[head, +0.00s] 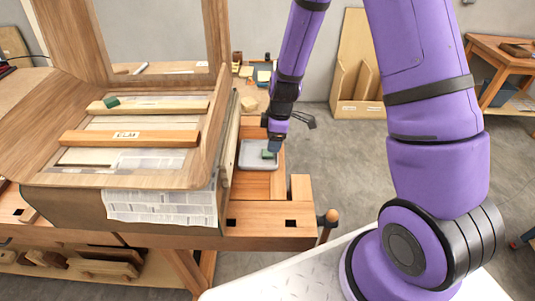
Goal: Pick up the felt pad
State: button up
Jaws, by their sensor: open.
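A small green pad (267,155), which looks like the felt pad, lies in a shallow grey tray (246,161) on the right end of the workbench. My gripper (274,147) is open and points down right over the tray, close above the pad. It is small and dark in the head view, and I cannot tell whether its fingers touch the pad. A second small green piece (111,102) lies at the left end of the rear wooden bar inside the bent wood form.
The bent wooden form (200,165) rises just left of the tray, with a wooden bar (130,138) across it and printed sheets (165,206) hanging in front. A vise handle (328,218) sticks out at the bench's right end.

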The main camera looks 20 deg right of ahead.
aim_at(267, 154)
jog(key=shift+w+a+f, duration=0.1)
jog(key=shift+a+f, duration=0.15)
jog(key=shift+f, duration=0.6)
jog(key=shift+w+a+f, duration=0.1)
jog(key=shift+a+f, duration=0.15)
jog(key=shift+f, duration=0.55)
jog(key=shift+w+a+f, duration=0.1)
jog(key=shift+a+f, duration=0.15)
jog(key=shift+f, duration=0.6)
jog(key=shift+c, duration=0.5)
jog(key=c, duration=0.9)
